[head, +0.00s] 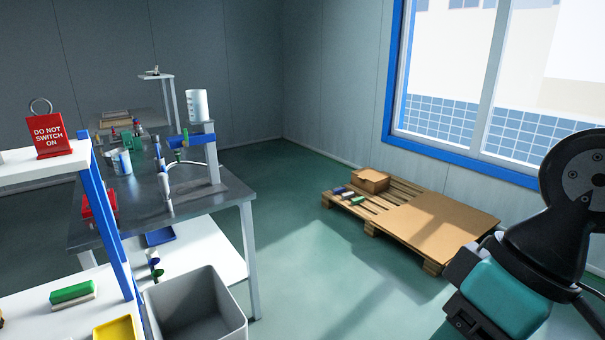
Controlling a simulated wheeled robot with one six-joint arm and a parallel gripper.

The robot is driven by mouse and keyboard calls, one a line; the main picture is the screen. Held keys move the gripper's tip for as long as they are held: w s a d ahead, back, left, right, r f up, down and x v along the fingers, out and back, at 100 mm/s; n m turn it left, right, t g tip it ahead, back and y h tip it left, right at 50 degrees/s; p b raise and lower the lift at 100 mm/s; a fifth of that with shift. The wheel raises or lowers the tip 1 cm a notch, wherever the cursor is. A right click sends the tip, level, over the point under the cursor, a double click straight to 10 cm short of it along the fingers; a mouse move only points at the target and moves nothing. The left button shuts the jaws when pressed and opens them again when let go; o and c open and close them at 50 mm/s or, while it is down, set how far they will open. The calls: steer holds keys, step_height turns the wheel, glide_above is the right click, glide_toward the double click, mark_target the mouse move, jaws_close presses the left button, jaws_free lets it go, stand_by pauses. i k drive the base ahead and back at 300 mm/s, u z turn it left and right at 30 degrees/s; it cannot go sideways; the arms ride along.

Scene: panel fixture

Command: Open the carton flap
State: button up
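A small brown carton (371,183) sits at the far end of a wooden pallet on the floor, right of the middle of the head view. It is small in the picture, and I cannot tell how its flap lies. Part of my arm, black and teal, fills the lower right corner, nearer to the camera than the pallet. My gripper's fingers do not show, and nothing of my arm appears to touch the carton.
A flat brown sheet (438,222) covers the near part of the pallet (379,216); several small items lie beside the carton. A grey bin (193,308), a cluttered workbench (222,192) and a white shelf (40,172) stand left. Green floor (310,255) between is clear.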

mark_target(374, 176)
steer(key=u, duration=0.15)
steer(key=i, duration=1.05)
steer(key=z, duration=0.25)
steer(key=i, duration=2.95)
steer(key=z, duration=0.2)
